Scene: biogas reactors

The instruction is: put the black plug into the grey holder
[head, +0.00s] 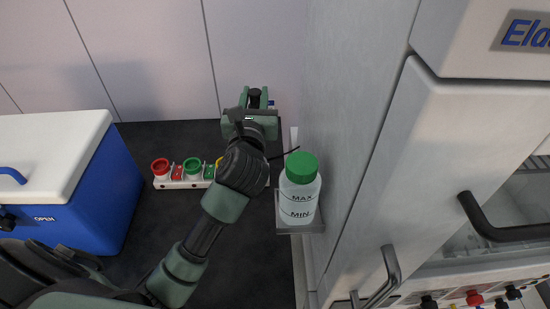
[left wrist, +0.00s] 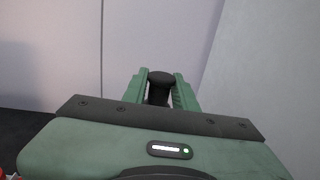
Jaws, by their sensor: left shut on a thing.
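My left gripper (head: 256,97) is at the far end of my arm in the head view, over the back of the dark surface near the pale wall. Its green fingers are shut on the black plug (head: 254,93). In the left wrist view, the dark rounded top of the plug (left wrist: 160,79) shows between the two fingers (left wrist: 160,90), and its lower part is hidden by the gripper body. I cannot clearly make out the grey holder; my gripper and arm cover part of the surface. My right gripper is not in view.
A white rack (head: 180,184) with red and green cups lies left of my forearm, partly hidden by it. A green-capped bottle (head: 300,200) stands on a grey bracket (head: 287,228) at the cabinet's side. A blue cooler (head: 100,205) is at left.

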